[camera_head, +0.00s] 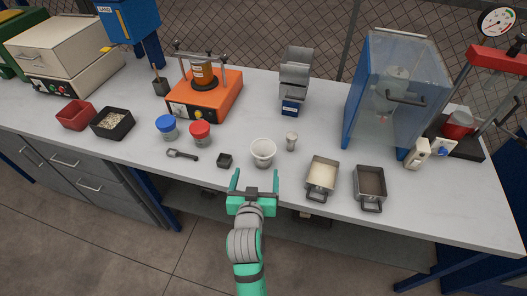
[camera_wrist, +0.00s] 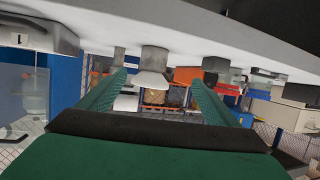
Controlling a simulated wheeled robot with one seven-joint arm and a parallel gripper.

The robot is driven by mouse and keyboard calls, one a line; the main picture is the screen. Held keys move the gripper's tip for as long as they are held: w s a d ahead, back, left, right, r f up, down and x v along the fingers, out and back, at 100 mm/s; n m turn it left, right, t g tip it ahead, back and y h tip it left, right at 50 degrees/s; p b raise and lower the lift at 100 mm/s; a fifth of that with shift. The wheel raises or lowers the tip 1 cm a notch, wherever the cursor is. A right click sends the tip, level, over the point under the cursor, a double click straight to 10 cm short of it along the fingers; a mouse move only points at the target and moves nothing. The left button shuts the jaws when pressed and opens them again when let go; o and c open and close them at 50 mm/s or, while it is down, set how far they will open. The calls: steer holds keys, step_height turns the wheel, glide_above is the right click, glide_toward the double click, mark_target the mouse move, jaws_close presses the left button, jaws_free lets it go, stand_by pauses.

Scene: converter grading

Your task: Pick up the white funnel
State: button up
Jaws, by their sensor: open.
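The white funnel (camera_head: 263,151) stands upright on the grey bench, near its front edge in the head view. My gripper (camera_head: 255,178) is open and empty, just in front of the funnel, with its two green fingers spread toward the bench. In the wrist view, which looks upside down, a pale flared shape that seems to be the funnel (camera_wrist: 152,62) shows beyond and between the open fingers (camera_wrist: 158,82). No contact between the fingers and the funnel is visible.
Two metal pans (camera_head: 314,190) (camera_head: 371,203) sit further right. Red-lidded (camera_head: 200,141) and blue-lidded (camera_head: 166,136) jars stand left.

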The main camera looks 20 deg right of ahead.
mark_target(265, 144)
steer(key=shift+m+g, duration=0.5)
steer(key=shift+m, duration=0.3)
steer(key=w+d, duration=0.1)
steer(key=w, duration=0.1)
steer(key=w+d+r, duration=0.1)
steer(key=w+d, duration=0.1)
steer(key=w, duration=0.1)
steer(key=w+d+r, duration=0.1)
steer(key=w, duration=0.1)
steer(key=shift+w+d, duration=0.3)
steer(key=shift+d, duration=0.1)
steer(key=shift+h, duration=0.3)
steer(key=shift+x, duration=2.85)
steer(key=c, duration=1.1)
